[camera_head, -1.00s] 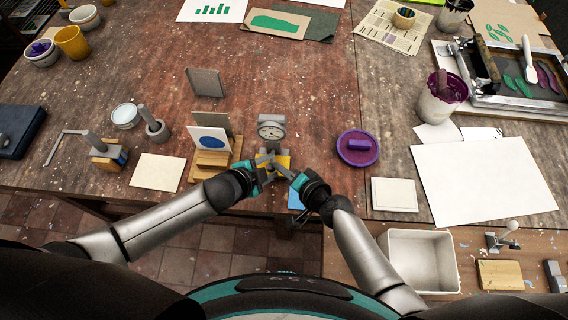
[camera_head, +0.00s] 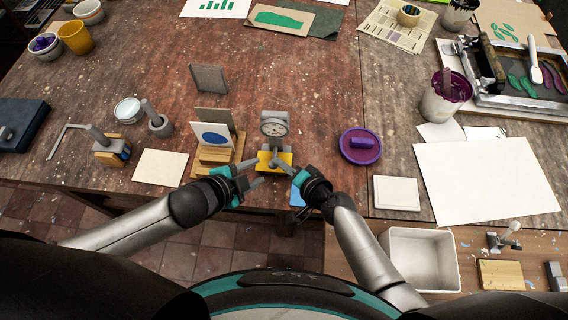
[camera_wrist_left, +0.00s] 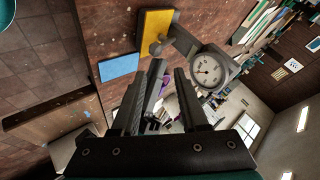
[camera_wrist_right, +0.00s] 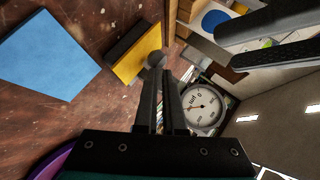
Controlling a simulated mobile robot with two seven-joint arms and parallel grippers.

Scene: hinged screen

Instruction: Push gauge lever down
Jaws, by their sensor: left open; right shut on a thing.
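The gauge (camera_head: 274,125) has a round white dial on a grey stand with a yellow base (camera_head: 284,158), near the table's front edge. The dial also shows in the left wrist view (camera_wrist_left: 207,70) and the right wrist view (camera_wrist_right: 202,107). My right gripper (camera_head: 281,164) is at the front of the stand. Its fingers (camera_wrist_right: 161,78) are shut on the grey lever by its round knob (camera_wrist_right: 156,60), which partly hides behind the fingertips. My left gripper (camera_head: 255,176) is open and empty, just left of and in front of the base, apart from the lever.
A wooden holder (camera_head: 213,157) with a blue-dotted card stands close left of the gauge. A blue pad (camera_wrist_right: 47,55) lies at the table edge by my right gripper. A purple disc (camera_head: 361,147) lies to the right. Bare table lies between disc and gauge.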

